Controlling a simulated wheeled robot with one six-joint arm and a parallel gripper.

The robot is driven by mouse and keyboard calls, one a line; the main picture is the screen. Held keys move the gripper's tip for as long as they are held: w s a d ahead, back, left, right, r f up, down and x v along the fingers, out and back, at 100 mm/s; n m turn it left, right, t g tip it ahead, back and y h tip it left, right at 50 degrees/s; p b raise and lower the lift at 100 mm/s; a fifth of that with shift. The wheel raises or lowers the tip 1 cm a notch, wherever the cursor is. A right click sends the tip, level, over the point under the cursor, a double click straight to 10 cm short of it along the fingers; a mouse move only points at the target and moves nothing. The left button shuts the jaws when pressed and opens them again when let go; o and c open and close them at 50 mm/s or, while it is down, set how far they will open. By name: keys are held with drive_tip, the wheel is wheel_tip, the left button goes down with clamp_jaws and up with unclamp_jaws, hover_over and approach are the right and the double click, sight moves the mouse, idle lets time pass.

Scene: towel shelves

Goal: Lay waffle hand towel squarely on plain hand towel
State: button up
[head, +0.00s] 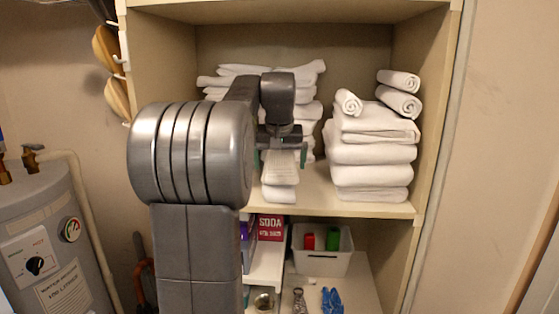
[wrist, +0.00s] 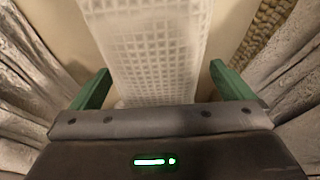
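The white waffle hand towel (wrist: 148,45) lies as a long strip below my gripper in the wrist view, its grid weave plain to see. In the head view it shows as a narrow white piece (head: 280,168) under my gripper (head: 281,158). A smooth white folded towel (head: 279,194), perhaps the plain hand towel, shows directly beneath it at the shelf's front edge. My gripper's green fingers stand apart on either side of the waffle towel, with small gaps in the wrist view (wrist: 161,85). How squarely the two towels line up is hard to tell.
A tall stack of folded white towels (head: 370,152) with rolled ones on top stands right of my gripper. Another stack (head: 308,85) stands behind it, partly hidden by my arm.

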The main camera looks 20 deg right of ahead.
drive_tip(key=v, duration=1.2)
drive_tip(key=shift+r, duration=0.2)
drive_tip(key=shift+f, duration=0.1)
